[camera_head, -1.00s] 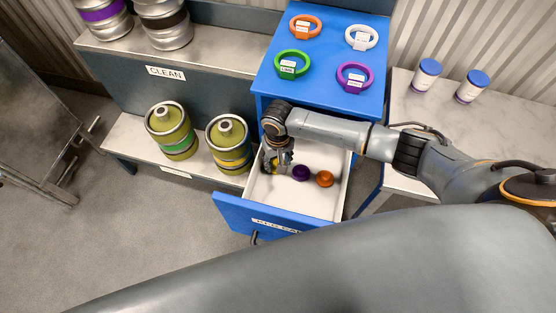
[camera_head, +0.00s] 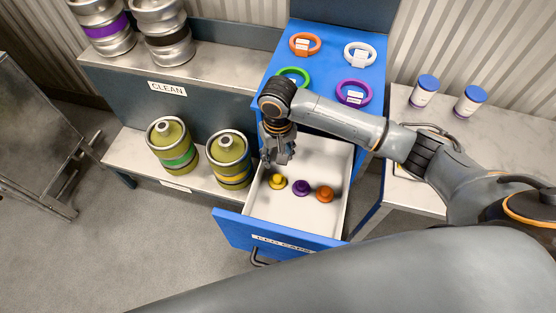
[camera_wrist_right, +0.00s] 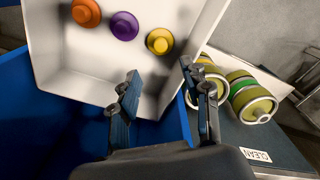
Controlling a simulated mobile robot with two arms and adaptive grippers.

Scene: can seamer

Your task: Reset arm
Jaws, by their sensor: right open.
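My right gripper (camera_head: 278,152) hangs above the back left part of the open drawer (camera_head: 298,216) in the head view, fingers pointing down. In the right wrist view the gripper (camera_wrist_right: 158,85) is open with nothing between its fingers. A yellow cap (camera_head: 278,181), a purple cap (camera_head: 301,188) and an orange cap (camera_head: 325,194) sit in a row on the drawer's white floor, apart from the gripper. The right wrist view also shows the yellow cap (camera_wrist_right: 160,41) beyond the fingertips. My left gripper is not in view.
The blue cabinet (camera_head: 336,22) carries orange, white, green and purple rings; my arm partly hides the green one. Kegs with green (camera_head: 172,146) and yellow (camera_head: 229,160) bands stand on the lower shelf at left. Two blue-lidded tubs stand on the right table (camera_head: 403,100).

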